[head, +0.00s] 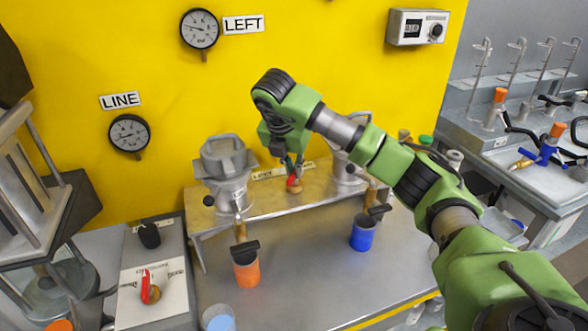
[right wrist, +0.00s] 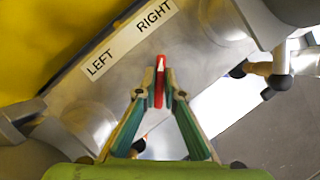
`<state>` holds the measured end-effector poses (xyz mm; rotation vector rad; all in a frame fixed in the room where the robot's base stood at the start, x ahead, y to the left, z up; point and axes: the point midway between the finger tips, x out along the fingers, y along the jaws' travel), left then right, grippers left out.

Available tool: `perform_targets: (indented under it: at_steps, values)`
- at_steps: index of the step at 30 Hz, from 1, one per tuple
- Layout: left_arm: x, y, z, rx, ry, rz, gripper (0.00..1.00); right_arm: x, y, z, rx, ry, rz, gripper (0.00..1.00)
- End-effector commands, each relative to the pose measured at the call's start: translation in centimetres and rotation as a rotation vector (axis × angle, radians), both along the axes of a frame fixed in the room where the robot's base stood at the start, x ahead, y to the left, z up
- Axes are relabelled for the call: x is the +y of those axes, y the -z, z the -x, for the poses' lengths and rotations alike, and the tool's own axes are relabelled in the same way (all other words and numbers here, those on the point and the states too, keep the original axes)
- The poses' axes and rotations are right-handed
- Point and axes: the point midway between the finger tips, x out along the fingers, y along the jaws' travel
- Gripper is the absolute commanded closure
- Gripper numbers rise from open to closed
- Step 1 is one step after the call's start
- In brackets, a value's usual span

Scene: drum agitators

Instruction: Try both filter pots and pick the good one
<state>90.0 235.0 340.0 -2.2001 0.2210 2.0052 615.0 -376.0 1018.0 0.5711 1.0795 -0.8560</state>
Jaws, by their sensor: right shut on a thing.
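The left filter pot (head: 222,160) is a grey metal vessel on the raised shelf, with an outlet and dark handle at its front. The right filter pot (head: 342,168) stands farther right on the same shelf, partly hidden by my right arm. Between them is a small valve with a red handle (right wrist: 160,82), below the LEFT/RIGHT label (right wrist: 131,40). My right gripper (head: 292,172) is shut on the red handle, which shows between the fingertips in the right wrist view. An orange cup (head: 246,272) stands below the left outlet and a blue cup (head: 362,234) below the right one. My left gripper is out of view.
The LEFT gauge (head: 199,29) and LINE gauge (head: 129,133) hang on the yellow wall. A panel with a red-handled valve (head: 149,287) lies at left. A light blue container (head: 218,319) stands at the front edge. Bare bench (head: 310,270) lies between the cups.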

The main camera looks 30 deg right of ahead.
Motion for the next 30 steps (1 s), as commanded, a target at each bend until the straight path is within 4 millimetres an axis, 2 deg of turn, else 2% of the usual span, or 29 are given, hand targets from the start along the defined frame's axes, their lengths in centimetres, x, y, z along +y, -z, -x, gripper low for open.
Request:
perform_targets:
  at_steps: [20,21,23,30]
  values:
    - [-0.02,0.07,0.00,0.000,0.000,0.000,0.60,-0.07,-0.19,-0.12,-0.006,0.065,0.000,1.00]
    - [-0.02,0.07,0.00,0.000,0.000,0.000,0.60,-0.08,-0.19,-0.11,-0.006,0.065,0.000,0.86]
    - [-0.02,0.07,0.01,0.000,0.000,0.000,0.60,-0.07,-0.18,-0.10,-0.006,0.065,0.000,0.74]
    - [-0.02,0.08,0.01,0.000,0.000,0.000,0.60,-0.04,-0.07,-0.05,-0.002,0.063,0.000,0.74]
